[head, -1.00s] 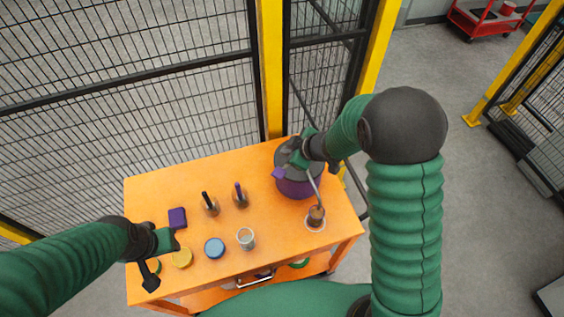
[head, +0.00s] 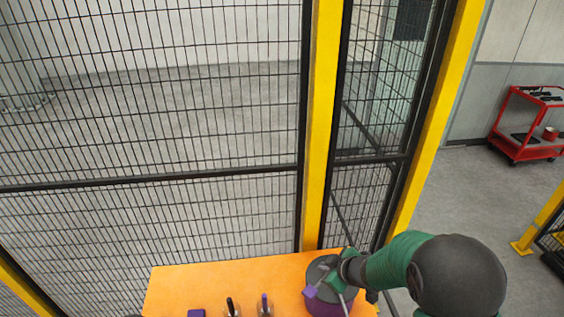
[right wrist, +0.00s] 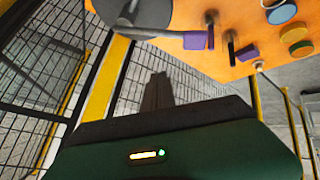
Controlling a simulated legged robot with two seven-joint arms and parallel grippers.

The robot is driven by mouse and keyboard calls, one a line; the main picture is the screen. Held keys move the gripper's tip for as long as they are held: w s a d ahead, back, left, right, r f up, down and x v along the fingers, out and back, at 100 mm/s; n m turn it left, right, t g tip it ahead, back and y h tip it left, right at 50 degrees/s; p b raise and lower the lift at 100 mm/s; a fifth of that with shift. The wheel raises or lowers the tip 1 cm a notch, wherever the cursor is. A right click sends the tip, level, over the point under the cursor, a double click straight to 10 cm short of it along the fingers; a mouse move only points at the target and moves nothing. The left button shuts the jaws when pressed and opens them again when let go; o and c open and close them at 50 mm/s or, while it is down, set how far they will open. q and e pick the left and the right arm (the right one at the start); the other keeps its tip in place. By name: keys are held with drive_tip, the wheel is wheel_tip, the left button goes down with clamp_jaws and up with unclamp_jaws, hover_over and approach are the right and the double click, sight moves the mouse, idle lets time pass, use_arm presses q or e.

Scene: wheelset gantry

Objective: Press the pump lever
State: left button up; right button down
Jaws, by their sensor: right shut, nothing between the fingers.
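The pump (head: 327,309) is a purple round body with a dark grey top at the table's back right; its lower part is cut off by the frame edge. A lever with a purple end (head: 311,291) sticks out on its near left side; a purple end also shows in the right wrist view (right wrist: 194,40). My right gripper (head: 335,269) is over the pump's top, partly hidden by its own wrist. In the right wrist view its dark fingers (right wrist: 157,92) are together and empty. I cannot tell whether they touch the lever. My left gripper is out of view.
Mesh fencing with a yellow post (head: 321,130) stands close behind the table. A red cart (head: 525,125) is far off at the right.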

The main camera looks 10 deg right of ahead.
drive_tip(key=s+d+f+m+h+b, duration=0.35)
drive_tip(key=s+f+m+b, duration=0.2)
drive_tip(key=f+b, duration=0.2)
drive_tip(key=s+a+f+m+g+b, duration=0.1)
drive_tip(key=s+f+m+g+b, duration=0.1)
drive_tip(key=s, duration=0.6)
drive_tip(key=s+a+f+m+g+b, duration=0.1)
drive_tip(key=s+f+m+g+b, duration=0.1)
drive_tip(key=s+b, duration=0.3)
drive_tip(key=s+f, duration=0.1)
drive_tip(key=s, duration=0.2)
drive_tip(key=shift+f+g, duration=0.35)
drive_tip(key=shift+g, duration=0.05)
drive_tip(key=shift+d+m+y, duration=0.1)
drive_tip(key=shift+m+y, duration=0.15)
